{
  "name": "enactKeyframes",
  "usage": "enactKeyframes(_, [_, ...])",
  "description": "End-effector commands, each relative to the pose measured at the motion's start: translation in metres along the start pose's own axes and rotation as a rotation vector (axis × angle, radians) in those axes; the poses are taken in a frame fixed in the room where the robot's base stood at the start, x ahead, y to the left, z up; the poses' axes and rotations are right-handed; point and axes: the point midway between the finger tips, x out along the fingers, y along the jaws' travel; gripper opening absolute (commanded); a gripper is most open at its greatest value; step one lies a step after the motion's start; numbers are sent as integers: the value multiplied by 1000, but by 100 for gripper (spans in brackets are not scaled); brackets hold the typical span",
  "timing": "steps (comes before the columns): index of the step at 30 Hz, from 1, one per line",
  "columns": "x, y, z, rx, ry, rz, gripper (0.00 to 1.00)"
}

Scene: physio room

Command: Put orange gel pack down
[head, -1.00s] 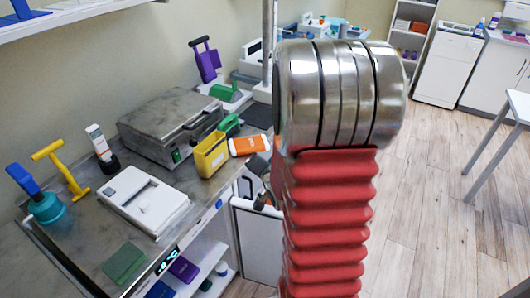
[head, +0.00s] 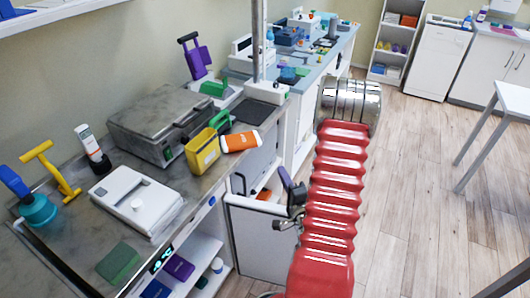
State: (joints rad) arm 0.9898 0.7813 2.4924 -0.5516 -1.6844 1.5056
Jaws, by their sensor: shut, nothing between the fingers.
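The orange gel pack (head: 240,141), with white marks and a pale end, lies on the grey counter (head: 75,195) by its right edge. It is just right of the yellow container (head: 202,152); I cannot tell if they touch. My gripper (head: 284,178) is shut and empty, below and right of the pack and apart from it, beyond the counter's edge. It is small and dark in view, and my red arm partly hides what is around it.
A grey metal box (head: 160,120), a white device (head: 137,200) and a green pad (head: 118,262) take up the counter. A thin pole (head: 258,45) rises behind the pack. A shelf unit (head: 200,250) stands below.

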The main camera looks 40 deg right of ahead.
Motion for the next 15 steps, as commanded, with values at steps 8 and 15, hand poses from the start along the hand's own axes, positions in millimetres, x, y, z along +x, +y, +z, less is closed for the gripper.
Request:
enactKeyframes(8, [2, 0, 0, -3, -1, 0, 0])
enactKeyframes(15, [19, -1, 1, -5, -3, -1, 0])
